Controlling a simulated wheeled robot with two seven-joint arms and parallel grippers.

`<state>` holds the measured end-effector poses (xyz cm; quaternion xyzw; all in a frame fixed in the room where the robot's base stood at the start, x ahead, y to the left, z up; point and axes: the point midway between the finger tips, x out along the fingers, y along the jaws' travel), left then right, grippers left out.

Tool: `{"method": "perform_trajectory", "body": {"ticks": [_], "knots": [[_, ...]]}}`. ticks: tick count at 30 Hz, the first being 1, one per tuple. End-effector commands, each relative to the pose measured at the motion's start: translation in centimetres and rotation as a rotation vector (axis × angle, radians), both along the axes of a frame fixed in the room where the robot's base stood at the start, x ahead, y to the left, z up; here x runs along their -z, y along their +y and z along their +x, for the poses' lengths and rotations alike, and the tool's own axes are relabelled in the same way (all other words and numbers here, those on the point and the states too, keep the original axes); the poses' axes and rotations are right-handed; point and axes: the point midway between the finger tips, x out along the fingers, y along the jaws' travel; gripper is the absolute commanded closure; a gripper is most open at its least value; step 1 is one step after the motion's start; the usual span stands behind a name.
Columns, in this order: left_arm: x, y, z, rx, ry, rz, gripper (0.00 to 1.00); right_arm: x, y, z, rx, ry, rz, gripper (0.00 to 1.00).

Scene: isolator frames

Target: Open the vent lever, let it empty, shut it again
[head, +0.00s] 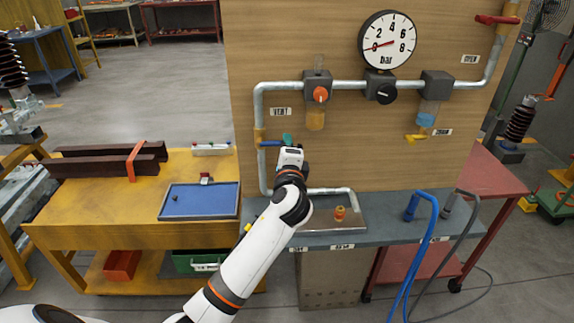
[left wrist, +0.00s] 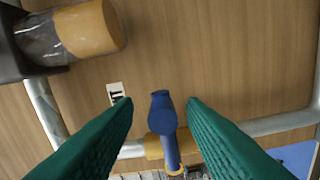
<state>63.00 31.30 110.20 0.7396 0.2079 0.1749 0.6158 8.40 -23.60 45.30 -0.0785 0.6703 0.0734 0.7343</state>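The vent lever (head: 269,143) is a blue handle on a brass valve (head: 259,136) in the vertical pipe at the panel's left, below a "VENT" label (head: 281,111). It points right, crosswise to the pipe. In the left wrist view the blue lever (left wrist: 161,108) stands between the two green fingers, with a visible gap on each side. My left gripper (head: 287,139) is open at the lever's free end; its wrist hides part of the panel. The bar gauge (head: 388,41) has its red needle near 0. My right gripper is not in view.
An orange knob (head: 320,94), a black knob (head: 384,95), a yellow lever (head: 415,138) and a red lever (head: 497,20) sit on the panel. A drip tray (head: 318,222) lies below. A yellow bench (head: 100,200) with a blue tray (head: 185,202) stands left.

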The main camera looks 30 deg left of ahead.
Motion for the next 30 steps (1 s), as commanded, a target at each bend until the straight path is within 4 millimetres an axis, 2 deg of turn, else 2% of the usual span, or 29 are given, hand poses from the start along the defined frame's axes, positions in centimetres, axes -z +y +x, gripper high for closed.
{"method": "perform_trajectory", "body": {"ticks": [6, 12, 18, 30], "knots": [[0.2, -2.6, -4.1, 0.001, -0.002, -0.001, 0.62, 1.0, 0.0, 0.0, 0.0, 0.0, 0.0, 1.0], [0.1, -4.0, -6.6, 0.0, -0.002, 0.0, 0.62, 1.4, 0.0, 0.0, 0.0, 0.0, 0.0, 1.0], [-0.1, -4.4, -7.4, -0.003, -0.002, 0.001, 0.62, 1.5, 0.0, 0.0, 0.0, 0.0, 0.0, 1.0], [-0.1, -4.4, -7.3, -0.001, -0.003, 0.002, 0.62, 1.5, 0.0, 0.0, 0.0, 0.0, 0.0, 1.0]]}}
